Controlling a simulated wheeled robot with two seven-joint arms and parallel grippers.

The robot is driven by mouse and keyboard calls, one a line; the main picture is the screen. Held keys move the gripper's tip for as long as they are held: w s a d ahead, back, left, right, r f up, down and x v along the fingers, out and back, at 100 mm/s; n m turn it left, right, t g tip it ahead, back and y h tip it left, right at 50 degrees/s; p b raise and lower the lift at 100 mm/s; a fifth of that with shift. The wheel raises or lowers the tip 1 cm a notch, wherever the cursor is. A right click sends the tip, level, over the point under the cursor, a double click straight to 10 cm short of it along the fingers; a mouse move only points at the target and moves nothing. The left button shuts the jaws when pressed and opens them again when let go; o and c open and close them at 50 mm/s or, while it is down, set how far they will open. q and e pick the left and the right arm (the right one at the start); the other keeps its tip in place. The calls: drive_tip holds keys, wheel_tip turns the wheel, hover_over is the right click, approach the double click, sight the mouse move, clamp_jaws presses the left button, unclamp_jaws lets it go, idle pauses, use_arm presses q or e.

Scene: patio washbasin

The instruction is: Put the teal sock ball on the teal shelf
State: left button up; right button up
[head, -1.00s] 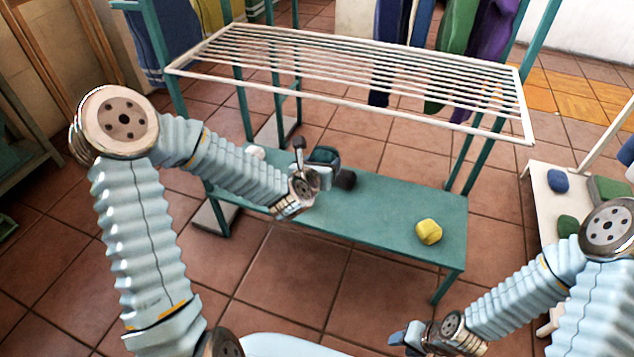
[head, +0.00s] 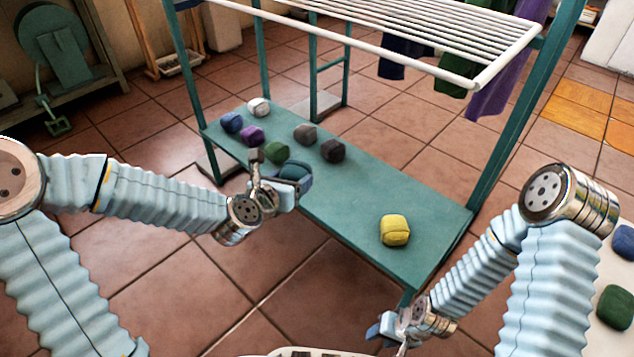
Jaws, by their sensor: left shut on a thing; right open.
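The teal shelf (head: 350,205) is the low board of a rack, seen in the head view. My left gripper (head: 277,181) is shut on the teal sock ball (head: 293,172), at the shelf's near left edge. The ball is partly hidden by the fingers. I cannot tell whether it touches the shelf or hangs just above or in front of it. My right gripper (head: 392,333) is open and empty, low in front of the shelf's right end.
A white slatted rack (head: 430,35) hangs above. The shelf between black and yellow is bare.

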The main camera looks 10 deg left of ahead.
use_arm(q)
drive_tip(key=shift+s+d+f, duration=0.2)
drive_tip(key=shift+d+f, duration=0.1)
drive_tip(key=shift+f, duration=0.45)
drive_tip(key=shift+d+f+m+b, duration=0.15)
drive_tip(key=shift+d+m+b, duration=0.15)
drive_tip(key=shift+b, duration=0.15)
drive_tip(key=w+d+f+b, duration=0.2)
drive_tip(key=w+d+f, duration=0.25)
drive_tip(key=d, duration=0.25)
drive_tip(key=b, duration=0.1)
hover_over(342, 209)
drive_tip(key=f, duration=0.4)
drive_tip(key=shift+s+a+f, duration=0.15)
drive_tip(key=shift+s+a, duration=0.05)
drive_tip(key=f, duration=0.1)
drive_tip(key=f+b, duration=0.1)
drive_tip(key=f, duration=0.1)
drive_tip(key=shift+w+d+f, duration=0.25)
drive_tip(key=shift+f, duration=0.1)
use_arm(e)
wheel_tip(342, 209, down, 6)
drive_tip(key=shift+f, duration=0.2)
use_arm(q)
drive_tip(key=shift+f, duration=0.2)
use_arm(e)
drive_tip(key=shift+w+d, duration=0.1)
use_arm(q)
drive_tip(key=o, duration=1)
drive_tip(key=shift+o, duration=0.2)
